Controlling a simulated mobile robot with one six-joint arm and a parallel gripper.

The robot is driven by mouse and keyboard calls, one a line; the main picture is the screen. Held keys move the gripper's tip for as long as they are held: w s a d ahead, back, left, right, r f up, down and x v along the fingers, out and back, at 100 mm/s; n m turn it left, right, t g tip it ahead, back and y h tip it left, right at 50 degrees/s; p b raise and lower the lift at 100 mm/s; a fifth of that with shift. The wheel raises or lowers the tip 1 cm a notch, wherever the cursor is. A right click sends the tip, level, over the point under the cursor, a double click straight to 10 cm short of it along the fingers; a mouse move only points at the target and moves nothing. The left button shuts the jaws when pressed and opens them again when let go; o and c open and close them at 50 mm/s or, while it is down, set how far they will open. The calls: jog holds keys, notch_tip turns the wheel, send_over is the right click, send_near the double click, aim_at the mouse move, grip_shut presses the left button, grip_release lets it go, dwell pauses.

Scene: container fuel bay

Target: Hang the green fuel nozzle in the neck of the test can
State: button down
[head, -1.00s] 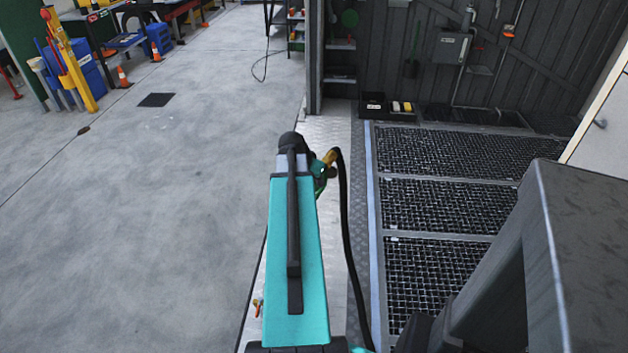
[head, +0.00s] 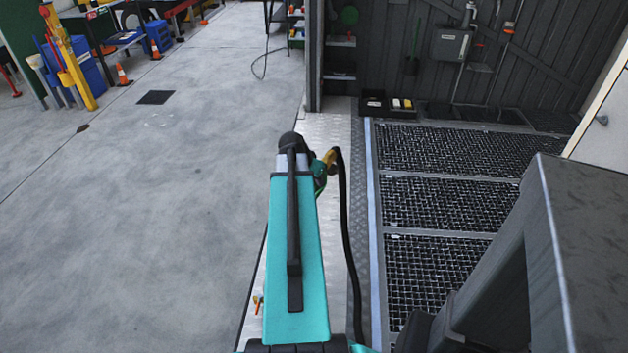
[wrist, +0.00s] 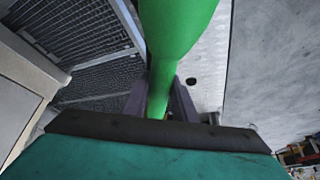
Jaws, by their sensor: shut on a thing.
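The green fuel nozzle (wrist: 175,30) fills the top middle of the wrist view. My gripper (wrist: 159,100) is shut on its narrower green part, with a dark finger on each side. In the head view a little of the green nozzle (head: 320,172) shows to the right of my arm's far end, with a yellow-brass fitting (head: 328,157) above it. A black hose (head: 346,230) runs from the fitting down the picture. My arm hides the fingers and most of the nozzle there. I cannot make out the test can or its neck in either view.
A metal plate strip (head: 325,128) runs beneath my arm, with framed floor grating (head: 445,150) to its right. Open concrete floor (head: 170,220) lies left. A dark corrugated wall (head: 390,50) stands behind the grating. Cones and a yellow stand (head: 70,60) are far left.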

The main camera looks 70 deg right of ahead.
jog(key=shift+f+b, duration=1.2)
jog(key=shift+f, duration=0.95)
jog(key=c, duration=1.4)
grip_release()
jog(key=shift+o, duration=0.2)
jog(key=shift+a+r, duration=0.1)
jog(key=v, duration=1.3)
jog(key=shift+a+r+p, duration=0.1)
jog(key=shift+r+p, duration=0.2)
jog(key=shift+r, duration=0.05)
